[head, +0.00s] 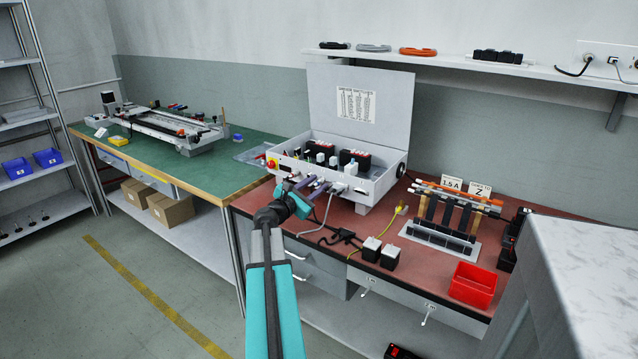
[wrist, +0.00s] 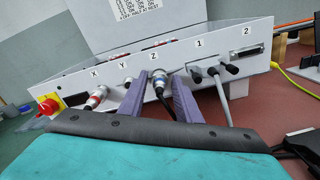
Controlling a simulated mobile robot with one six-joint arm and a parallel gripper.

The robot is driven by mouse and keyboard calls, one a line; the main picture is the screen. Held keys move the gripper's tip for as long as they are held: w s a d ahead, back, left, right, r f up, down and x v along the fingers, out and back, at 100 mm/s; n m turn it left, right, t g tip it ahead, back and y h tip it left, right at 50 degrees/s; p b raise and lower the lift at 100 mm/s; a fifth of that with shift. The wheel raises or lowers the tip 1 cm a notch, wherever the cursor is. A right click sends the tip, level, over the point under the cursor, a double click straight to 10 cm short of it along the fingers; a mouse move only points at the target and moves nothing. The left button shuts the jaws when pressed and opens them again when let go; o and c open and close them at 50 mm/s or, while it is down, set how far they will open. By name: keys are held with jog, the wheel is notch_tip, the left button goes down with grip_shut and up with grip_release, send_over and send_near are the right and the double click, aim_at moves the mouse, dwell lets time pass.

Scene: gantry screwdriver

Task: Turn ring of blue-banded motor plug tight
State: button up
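The grey control box (head: 372,188) stands open on the red-brown bench; its front sockets are marked X, Y, Z, 1 and 2 in the wrist view (wrist: 222,58). A silver round plug (wrist: 159,76) sits in socket Z, its dark cable running down; I cannot make out its band colour clearly. My gripper (wrist: 160,80) has its purple fingers open, one on each side of this plug, with gaps showing. My gripper also shows at the box front in the head view (head: 316,187). A red-banded plug (wrist: 97,97) is at X. The Y connector is partly hidden by the left finger.
A red knob (wrist: 47,107) is at the box's left.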

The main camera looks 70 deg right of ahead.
jog(key=shift+r+p, duration=0.15)
jog(key=shift+p, duration=0.15)
jog(key=shift+n+p, duration=0.9)
jog(key=shift+p, duration=0.2)
jog(key=n+p, duration=0.4)
jog(key=p, duration=0.2)
jog(key=n+p, duration=0.3)
jog(key=p, duration=0.1)
jog(key=shift+n+p, duration=0.45)
jog(key=shift+n, duration=0.05)
jog(key=shift+f, duration=0.2)
jog(key=shift+r, duration=0.1)
